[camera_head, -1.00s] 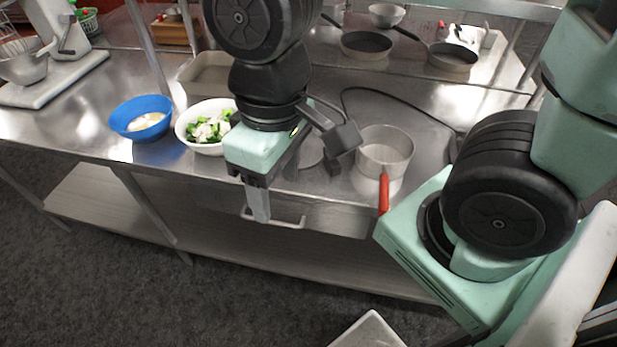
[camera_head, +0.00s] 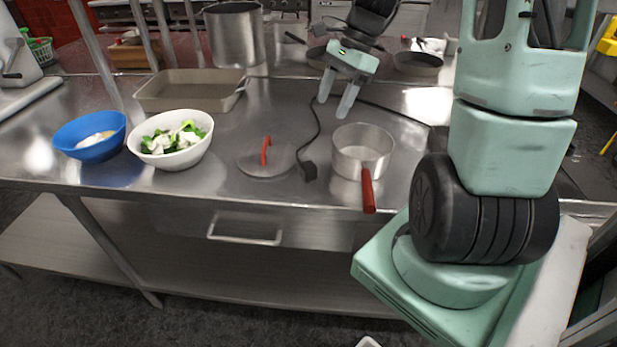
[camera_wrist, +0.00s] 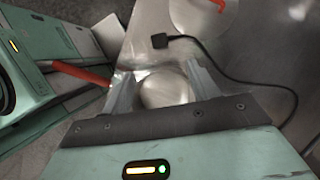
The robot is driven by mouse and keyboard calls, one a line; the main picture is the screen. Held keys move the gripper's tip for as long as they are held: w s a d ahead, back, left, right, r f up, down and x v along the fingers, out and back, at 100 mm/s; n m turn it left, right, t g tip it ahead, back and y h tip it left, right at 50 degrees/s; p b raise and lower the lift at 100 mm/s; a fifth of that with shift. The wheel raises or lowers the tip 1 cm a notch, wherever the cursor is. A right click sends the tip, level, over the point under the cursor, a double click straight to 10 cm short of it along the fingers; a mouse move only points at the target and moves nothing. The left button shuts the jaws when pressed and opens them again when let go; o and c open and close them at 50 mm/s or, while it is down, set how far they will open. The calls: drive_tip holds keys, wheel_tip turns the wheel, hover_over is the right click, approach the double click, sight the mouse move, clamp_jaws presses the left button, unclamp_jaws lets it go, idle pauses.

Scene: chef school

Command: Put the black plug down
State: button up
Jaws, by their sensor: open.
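The black plug (camera_head: 308,170) lies on the steel counter (camera_head: 225,180), between the pot lid and the saucepan. Its black cord runs back from it along the counter. In the wrist view the plug (camera_wrist: 160,41) lies beyond my fingertips, with its cord curving to the right. My gripper (camera_head: 334,110) is open and empty, raised over the back part of the counter, behind the plug and apart from it. In the wrist view my gripper (camera_wrist: 155,78) has its two fingers spread, with the saucepan seen between them.
The saucepan (camera_head: 350,160) with a red handle stands right of the plug. The lid (camera_head: 262,160) lies left of it. A white bowl of greens (camera_head: 172,157), a blue bowl (camera_head: 85,146) and a baking tray (camera_head: 190,106) stand farther left. A tall pot (camera_head: 236,36) is behind.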

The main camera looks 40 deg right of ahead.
sight(308, 165)
drive_tip(key=p+x, duration=0.1)
drive_tip(key=x, duration=1.6)
drive_tip(key=shift+s+f, duration=0.1)
drive_tip(key=shift+f, duration=0.1)
drive_tip(key=c, duration=1.2)
drive_tip(key=shift+o, duration=0.2)
drive_tip(key=shift+r, duration=0.15)
